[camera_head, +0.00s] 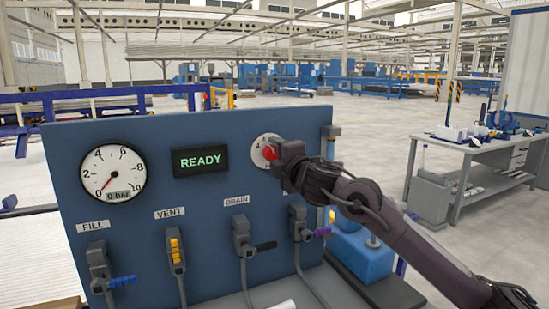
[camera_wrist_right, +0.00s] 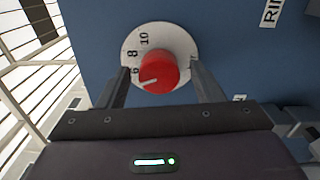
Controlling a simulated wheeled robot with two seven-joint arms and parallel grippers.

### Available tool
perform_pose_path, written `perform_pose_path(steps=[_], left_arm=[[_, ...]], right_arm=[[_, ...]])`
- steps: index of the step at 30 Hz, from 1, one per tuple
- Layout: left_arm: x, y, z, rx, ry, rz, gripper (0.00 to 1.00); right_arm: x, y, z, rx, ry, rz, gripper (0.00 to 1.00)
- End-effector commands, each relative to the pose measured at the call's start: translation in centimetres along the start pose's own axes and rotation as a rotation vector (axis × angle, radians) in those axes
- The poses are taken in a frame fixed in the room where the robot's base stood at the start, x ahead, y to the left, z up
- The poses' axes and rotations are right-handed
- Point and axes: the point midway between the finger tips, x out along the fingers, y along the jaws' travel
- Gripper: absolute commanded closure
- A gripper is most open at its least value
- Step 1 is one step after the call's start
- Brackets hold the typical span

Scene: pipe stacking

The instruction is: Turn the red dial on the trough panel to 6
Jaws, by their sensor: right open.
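The red dial (camera_head: 269,152) sits on a white round scale plate (camera_head: 258,143) at the upper right of the blue trough panel (camera_head: 205,240). In the right wrist view the red dial (camera_wrist_right: 157,71) shows a white mark pointing left and slightly down, a little below the 6 on the scale plate (camera_wrist_right: 185,45). The 8 and 10 show above the 6; lower numbers are hidden by a finger. My right gripper (camera_wrist_right: 160,71) is open, one finger on each side of the dial. Contact cannot be told. My left gripper is not in view.
A pressure gauge (camera_head: 112,172) and a READY display (camera_head: 200,161) are left of the dial. Several valve handles, with FILL, VENT and DRAIN labels, stand along the lower panel. A workbench (camera_head: 470,150) is at the right, with open floor before it.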

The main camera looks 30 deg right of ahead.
Motion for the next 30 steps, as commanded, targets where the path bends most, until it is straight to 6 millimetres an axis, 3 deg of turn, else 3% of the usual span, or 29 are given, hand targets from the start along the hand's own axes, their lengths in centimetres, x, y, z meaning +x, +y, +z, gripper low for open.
perform_pose_path(steps=[6,12,30], left_arm=[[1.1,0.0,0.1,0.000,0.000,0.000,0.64],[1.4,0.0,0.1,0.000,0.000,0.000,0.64],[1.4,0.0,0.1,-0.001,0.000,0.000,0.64]], right_arm=[[-3.9,-0.4,-0.1,-0.007,0.000,-0.001,0.40],[-6.0,-0.2,0.0,-0.003,-0.001,-0.001,0.40],[-6.3,-0.1,-0.1,-0.002,0.001,-0.001,0.40]])
